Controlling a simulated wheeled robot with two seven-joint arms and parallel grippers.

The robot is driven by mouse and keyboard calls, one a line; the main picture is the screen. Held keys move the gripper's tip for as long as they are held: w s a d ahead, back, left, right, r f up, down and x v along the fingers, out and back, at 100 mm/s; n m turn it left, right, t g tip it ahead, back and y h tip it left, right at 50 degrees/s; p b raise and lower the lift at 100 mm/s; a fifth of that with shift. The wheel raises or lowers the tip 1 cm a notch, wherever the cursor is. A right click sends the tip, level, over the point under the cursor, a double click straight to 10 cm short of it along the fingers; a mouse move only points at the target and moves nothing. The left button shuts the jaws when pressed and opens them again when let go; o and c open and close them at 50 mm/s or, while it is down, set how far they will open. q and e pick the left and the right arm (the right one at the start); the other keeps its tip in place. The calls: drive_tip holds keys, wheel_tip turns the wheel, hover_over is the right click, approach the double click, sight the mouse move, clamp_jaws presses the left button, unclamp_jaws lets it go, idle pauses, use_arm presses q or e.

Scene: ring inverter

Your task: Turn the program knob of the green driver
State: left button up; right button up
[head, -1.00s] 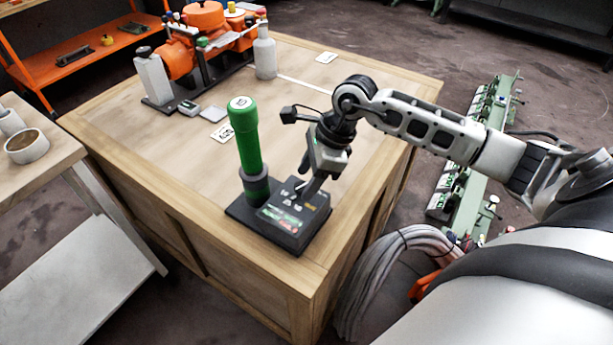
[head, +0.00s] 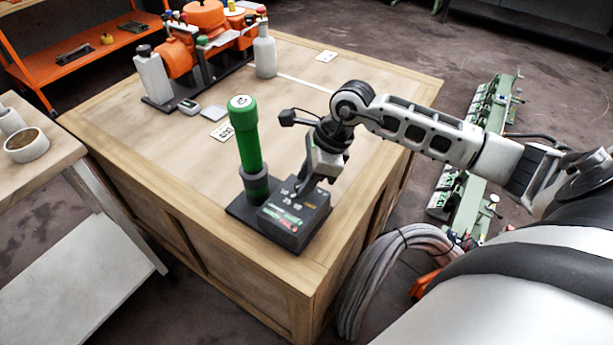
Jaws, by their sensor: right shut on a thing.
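The green driver (head: 245,135) stands upright in a dark socket at the left of a black base box (head: 293,217) near the front corner of the wooden crate table. The box's top and front carry small white, green and red markings. My right gripper (head: 308,188) points down at the back right of the box top. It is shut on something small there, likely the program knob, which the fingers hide. My left gripper is not in the view.
An orange machine (head: 205,55) and a grey bottle (head: 265,50) stand at the back of the wooden table (head: 330,95). Small cards and a grey device (head: 212,112) lie behind the driver. A side table (head: 30,175) with a ring is at the left.

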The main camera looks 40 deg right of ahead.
drive_tip(key=m, duration=0.2)
drive_tip(key=shift+s+m+t+h, duration=0.1)
drive_tip(key=shift+m+t+h, duration=0.3)
drive_tip(key=m+b, duration=0.1)
drive_tip(key=m, duration=0.1)
drive_tip(key=shift+a+m+t+h, duration=0.15)
drive_tip(key=shift+m+t+h, duration=0.25)
use_arm(q)
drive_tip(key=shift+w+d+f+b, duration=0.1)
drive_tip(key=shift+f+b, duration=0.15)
drive_tip(key=shift+b, duration=0.05)
use_arm(e)
drive_tip(key=shift+m+h, duration=0.3)
drive_tip(key=shift+m, duration=0.4)
drive_tip(key=o, duration=1)
drive_tip(key=shift+s, duration=0.1)
drive_tip(key=shift+c, duration=0.2)
drive_tip(key=shift+r, duration=0.1)
drive_tip(key=v, duration=1.6)
drive_tip(key=shift+s+a, duration=0.1)
drive_tip(key=shift+a, duration=0.05)
